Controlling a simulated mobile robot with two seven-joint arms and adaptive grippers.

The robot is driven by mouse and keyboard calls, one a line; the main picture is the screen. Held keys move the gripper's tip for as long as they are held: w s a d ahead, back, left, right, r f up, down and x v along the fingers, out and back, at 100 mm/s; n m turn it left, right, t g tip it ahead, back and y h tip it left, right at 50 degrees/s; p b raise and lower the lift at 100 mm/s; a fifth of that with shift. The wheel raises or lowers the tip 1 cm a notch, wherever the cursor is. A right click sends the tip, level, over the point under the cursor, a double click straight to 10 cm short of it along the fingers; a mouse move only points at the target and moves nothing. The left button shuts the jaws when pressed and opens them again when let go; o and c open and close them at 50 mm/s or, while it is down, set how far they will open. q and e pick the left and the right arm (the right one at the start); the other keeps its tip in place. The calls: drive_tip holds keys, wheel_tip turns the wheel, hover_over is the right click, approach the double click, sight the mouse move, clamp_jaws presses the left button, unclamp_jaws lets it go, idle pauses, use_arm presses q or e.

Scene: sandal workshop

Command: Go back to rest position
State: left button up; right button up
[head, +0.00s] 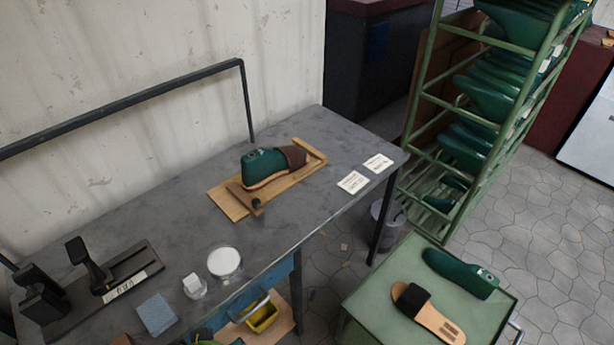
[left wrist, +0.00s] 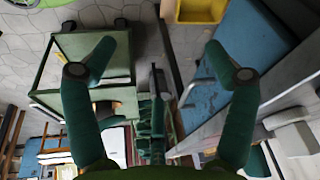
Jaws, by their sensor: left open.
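My left gripper (left wrist: 160,50) shows in the left wrist view with its two green fingers spread wide. It is open, with nothing between the fingertips. In the head view I cannot make out the gripper clearly; a small green shape at the bottom edge is too cut off to tell. My right gripper is in neither view. On the grey workbench (head: 150,210), a green shoe last with a brown upper (head: 265,167) sits on a wooden jig (head: 229,204).
A green cart (head: 385,290) at right carries a green last (head: 460,272) and a sandal (head: 428,312). A green rack (head: 440,110) of lasts stands behind it. A yellow bin (head: 262,317) sits below the bench front. A black fixture (head: 95,270) and white dish (head: 224,261) are on the bench.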

use_arm(q)
drive_tip(key=s+f+g, duration=0.1)
drive_tip(key=s+f, duration=0.1)
drive_tip(key=f, duration=0.8)
drive_tip(key=s+f, duration=0.2)
drive_tip(key=f, duration=0.8)
drive_tip(key=s+a+f+g+b, duration=0.1)
drive_tip(key=s+a+f, duration=0.2)
drive_tip(key=s+f, duration=0.9)
drive_tip(key=s, duration=0.3)
drive_tip(key=shift+f, duration=0.25)
